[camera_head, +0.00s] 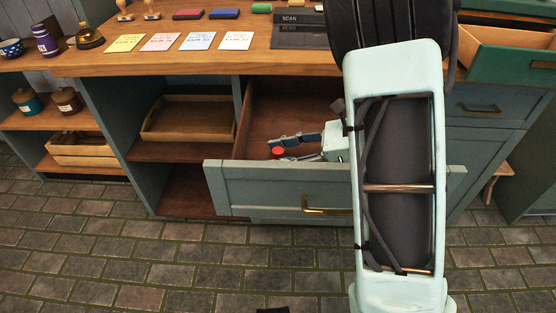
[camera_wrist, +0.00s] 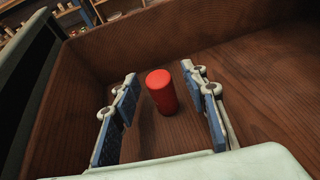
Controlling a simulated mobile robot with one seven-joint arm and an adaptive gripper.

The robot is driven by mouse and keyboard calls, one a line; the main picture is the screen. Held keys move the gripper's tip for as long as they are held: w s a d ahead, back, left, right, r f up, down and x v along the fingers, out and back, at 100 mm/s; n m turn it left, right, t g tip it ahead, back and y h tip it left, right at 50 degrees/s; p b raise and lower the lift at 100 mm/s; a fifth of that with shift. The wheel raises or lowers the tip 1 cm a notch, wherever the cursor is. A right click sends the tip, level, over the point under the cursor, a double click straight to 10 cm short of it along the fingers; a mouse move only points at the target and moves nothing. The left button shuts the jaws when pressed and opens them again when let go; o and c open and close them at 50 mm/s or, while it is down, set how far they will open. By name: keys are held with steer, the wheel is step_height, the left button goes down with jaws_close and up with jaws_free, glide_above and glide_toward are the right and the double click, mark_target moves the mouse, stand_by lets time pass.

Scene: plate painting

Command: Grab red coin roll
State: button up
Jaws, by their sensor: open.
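The red coin roll (camera_wrist: 163,92) stands upright on the wooden floor of an open drawer. In the head view only a small red part of it (camera_head: 278,152) shows beside my gripper. My gripper (camera_wrist: 160,85) is open inside the drawer, with one finger pad on each side of the roll. In the wrist view there are gaps between the roll and both pads. In the head view my gripper (camera_head: 285,149) reaches in low from the right, and part of the drawer is hidden behind my arm.
The open drawer (camera_head: 284,184) has a grey-blue front with a brass handle and high wooden walls around my gripper. The wooden counter (camera_head: 280,62) above it holds coloured cards and ink pads. A green drawer (camera_head: 508,52) is open at the upper right.

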jaws_close()
stand_by(0.3)
